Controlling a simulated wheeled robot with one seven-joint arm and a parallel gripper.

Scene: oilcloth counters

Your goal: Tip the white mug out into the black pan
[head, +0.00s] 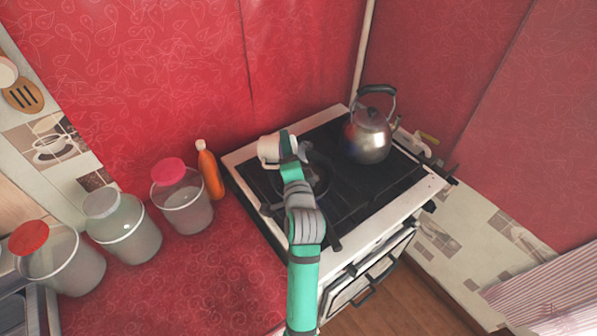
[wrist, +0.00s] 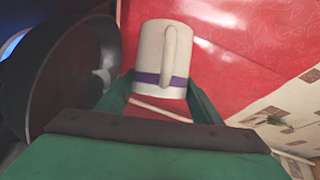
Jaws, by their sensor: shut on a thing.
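The white mug (head: 268,148) is at the tip of my gripper (head: 289,149), above the left part of the stove. In the wrist view the mug (wrist: 152,48) has a purple band and its handle faces the camera. It sits between the fingers of my gripper (wrist: 162,100), which is shut on it. The mug lies tilted well over on its side relative to the pan. The black pan (head: 318,186) is on the stove, partly hidden under my arm. It also shows close at the left of the wrist view (wrist: 62,75). The mug's inside and contents cannot be seen.
A steel kettle (head: 369,138) stands on the stove to the right. An orange bottle (head: 210,172) and a pink-lidded jar (head: 183,205) stand on the red counter left of the stove, with more jars (head: 124,230) beyond. The red wall is close behind.

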